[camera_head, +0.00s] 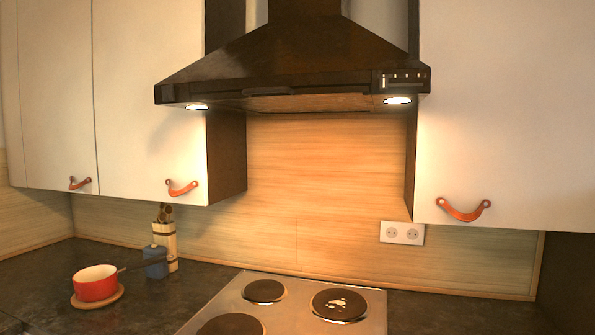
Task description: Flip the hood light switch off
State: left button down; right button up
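The black range hood (290,65) hangs on the wall between white cupboards. Its left lamp (197,106) and right lamp (397,100) are both lit. A small control panel (404,77) with a pale switch (384,81) and a row of little marks sits at the right end of the hood's front edge. The switch is too small to tell its exact position. Neither of my grippers shows in the head view.
White cupboards with orange leather pulls (182,188) flank the hood. Below are a steel hob (290,310) with several dark plates, a red pot (96,283) on a round trivet, a utensil holder (164,245) and a wall socket (402,233). The space before the hood is clear.

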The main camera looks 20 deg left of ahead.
aim_at(169, 92)
jog(key=u, duration=1.6)
jog(key=k+j, duration=0.25)
jog(key=k, duration=0.25)
